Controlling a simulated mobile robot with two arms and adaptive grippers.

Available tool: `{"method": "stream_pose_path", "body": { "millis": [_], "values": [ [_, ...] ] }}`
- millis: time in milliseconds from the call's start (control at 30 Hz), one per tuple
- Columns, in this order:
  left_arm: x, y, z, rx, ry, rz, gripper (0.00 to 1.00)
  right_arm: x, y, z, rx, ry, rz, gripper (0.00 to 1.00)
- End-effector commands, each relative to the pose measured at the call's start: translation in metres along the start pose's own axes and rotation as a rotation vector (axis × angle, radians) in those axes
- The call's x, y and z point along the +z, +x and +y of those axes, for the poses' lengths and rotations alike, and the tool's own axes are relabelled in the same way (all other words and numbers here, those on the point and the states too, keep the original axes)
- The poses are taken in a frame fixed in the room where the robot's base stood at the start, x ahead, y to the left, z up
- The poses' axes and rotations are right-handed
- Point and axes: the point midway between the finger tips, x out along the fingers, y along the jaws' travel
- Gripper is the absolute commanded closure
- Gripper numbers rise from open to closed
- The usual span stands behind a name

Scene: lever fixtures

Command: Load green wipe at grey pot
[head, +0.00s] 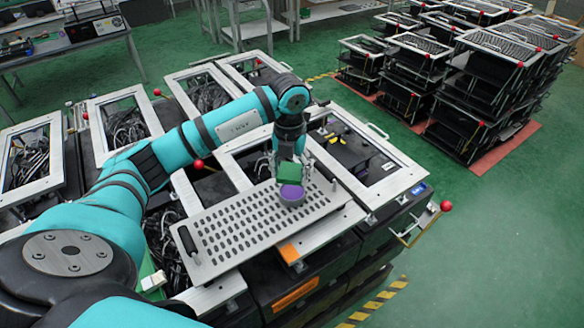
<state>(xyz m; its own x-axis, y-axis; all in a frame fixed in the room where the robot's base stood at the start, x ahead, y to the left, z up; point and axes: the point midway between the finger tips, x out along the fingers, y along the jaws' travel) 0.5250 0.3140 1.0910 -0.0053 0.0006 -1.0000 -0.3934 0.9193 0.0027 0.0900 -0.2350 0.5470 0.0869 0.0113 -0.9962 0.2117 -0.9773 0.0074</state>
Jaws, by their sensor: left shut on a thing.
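My left gripper (290,160) points down over the perforated metal plate, its fingers shut on the green wipe (293,176), a small green block-like piece. Directly below the wipe is a round pot (292,196), which looks purple-grey and stands on the plate. The wipe overlaps the pot's far rim in this view; I cannot tell whether it touches the pot or hangs just above it. My right gripper is not in view.
The perforated plate (225,235) has a dark handle and lies across the fixture tops. Open-framed fixtures with cables and red ball-ended levers (446,206) surround it. Stacked fixtures (490,90) stand at the back right. Green floor (500,240) is clear at the right.

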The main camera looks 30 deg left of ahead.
Motion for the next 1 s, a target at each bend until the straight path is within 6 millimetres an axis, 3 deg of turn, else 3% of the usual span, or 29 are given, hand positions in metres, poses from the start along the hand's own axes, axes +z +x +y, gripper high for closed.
{"method": "stream_pose_path", "body": {
  "millis": [267, 733, 1000],
  "values": [
    [0.0, 0.006, 0.001, 0.001, 0.013, 0.0, 0.67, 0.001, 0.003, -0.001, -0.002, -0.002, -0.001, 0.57],
    [0.0, 0.052, 0.001, 0.0, 0.012, 0.0, 0.67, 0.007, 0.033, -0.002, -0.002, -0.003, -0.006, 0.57],
    [0.0, 0.06, 0.001, 0.001, 0.012, -0.001, 0.67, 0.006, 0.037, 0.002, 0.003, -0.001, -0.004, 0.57]
  ]
}}
